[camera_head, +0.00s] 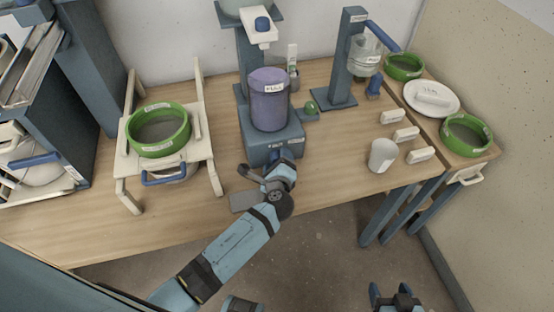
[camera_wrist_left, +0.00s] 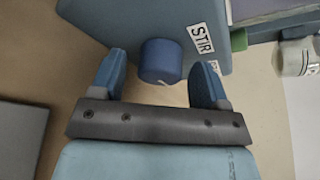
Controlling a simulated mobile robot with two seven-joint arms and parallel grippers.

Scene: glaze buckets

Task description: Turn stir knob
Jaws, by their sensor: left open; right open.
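The stir knob (camera_wrist_left: 160,60) is a short blue cylinder on the front of the blue mixer base (camera_head: 262,152), beside a white label reading STIR (camera_wrist_left: 202,39). In the left wrist view it sits between the two blue fingers of my left gripper (camera_head: 284,162). The fingers are open, with a gap visible on both sides of the knob. In the head view the gripper largely hides the knob. A purple bucket labelled FULL (camera_head: 269,108) stands on the mixer base. My right gripper (camera_head: 394,290) is open and empty at the bottom, away from the table.
A green-rimmed sieve (camera_head: 158,130) rests on a white stand at left. A grey plate (camera_head: 243,200) lies near the table's front edge. To the right are a white cup (camera_head: 382,155), several small white labels, a blue stand (camera_head: 342,75) and a white plate (camera_head: 431,97).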

